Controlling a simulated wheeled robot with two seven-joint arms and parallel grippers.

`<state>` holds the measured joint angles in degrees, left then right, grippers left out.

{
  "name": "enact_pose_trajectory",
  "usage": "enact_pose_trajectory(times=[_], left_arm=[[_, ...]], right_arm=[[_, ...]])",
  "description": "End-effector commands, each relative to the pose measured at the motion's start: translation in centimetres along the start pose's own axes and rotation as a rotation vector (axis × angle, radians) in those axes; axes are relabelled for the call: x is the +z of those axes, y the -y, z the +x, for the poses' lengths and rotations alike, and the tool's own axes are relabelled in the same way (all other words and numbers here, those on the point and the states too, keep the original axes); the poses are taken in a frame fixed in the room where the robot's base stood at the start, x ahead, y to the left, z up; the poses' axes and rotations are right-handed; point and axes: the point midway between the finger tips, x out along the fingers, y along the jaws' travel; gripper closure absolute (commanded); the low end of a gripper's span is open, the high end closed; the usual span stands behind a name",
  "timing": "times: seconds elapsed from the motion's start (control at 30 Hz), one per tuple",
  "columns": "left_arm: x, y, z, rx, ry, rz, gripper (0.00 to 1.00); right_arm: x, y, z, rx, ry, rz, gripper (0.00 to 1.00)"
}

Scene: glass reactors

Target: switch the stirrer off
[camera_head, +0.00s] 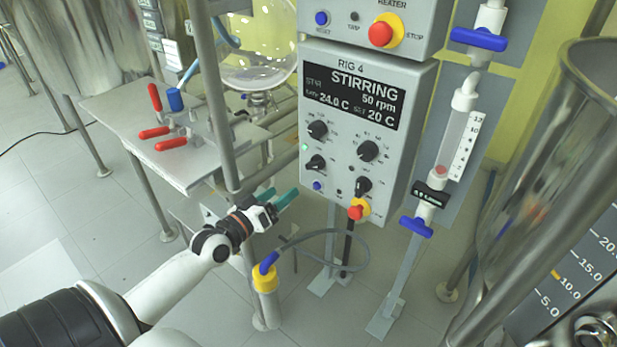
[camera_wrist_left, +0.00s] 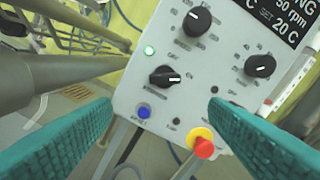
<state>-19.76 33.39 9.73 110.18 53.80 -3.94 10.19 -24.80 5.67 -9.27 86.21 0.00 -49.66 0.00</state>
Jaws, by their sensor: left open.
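The rig 4 control box (camera_head: 345,65) has a display (camera_head: 352,88) reading STIRRING, 50 rpm, 24.0 C and 20 C. Below it is a black rotary switch (camera_head: 315,162) at lower left, beside a lit green lamp (camera_head: 304,147). In the left wrist view this switch (camera_wrist_left: 166,76) shows its white pointer mark turned to the right; its small labels are hard to read. My left gripper (camera_head: 278,196) is open and empty, low and left of the panel. Its teal fingers (camera_wrist_left: 160,102) frame the switch in the wrist view, apart from it. My right gripper is out of view.
Near the switch are a speed knob (camera_wrist_left: 197,21), another knob (camera_wrist_left: 260,65), a blue button (camera_wrist_left: 143,112) and a red stop button (camera_wrist_left: 203,146) on yellow. A metal post (camera_head: 220,110) stands left of the panel. A cable (camera_head: 335,235) loops below the panel.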

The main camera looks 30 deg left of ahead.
Motion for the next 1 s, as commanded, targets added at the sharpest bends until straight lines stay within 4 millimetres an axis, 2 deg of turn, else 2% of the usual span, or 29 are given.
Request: enact_pose_trajectory(times=[0.17, 0.7, 0.83, 1.0], left_arm=[[1.1, 0.3, 1.4, -0.014, 0.029, -0.015, 0.31], [1.1, 0.3, 10.4, -0.011, 0.024, -0.013, 0.31], [1.1, 0.3, 11.5, -0.011, 0.024, -0.012, 0.31], [1.1, 0.4, 12.0, -0.011, 0.023, -0.011, 0.31]], right_arm=[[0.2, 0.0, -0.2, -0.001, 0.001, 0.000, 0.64], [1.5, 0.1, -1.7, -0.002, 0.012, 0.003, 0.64], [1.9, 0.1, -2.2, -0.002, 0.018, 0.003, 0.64], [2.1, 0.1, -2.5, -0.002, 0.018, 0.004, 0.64]])
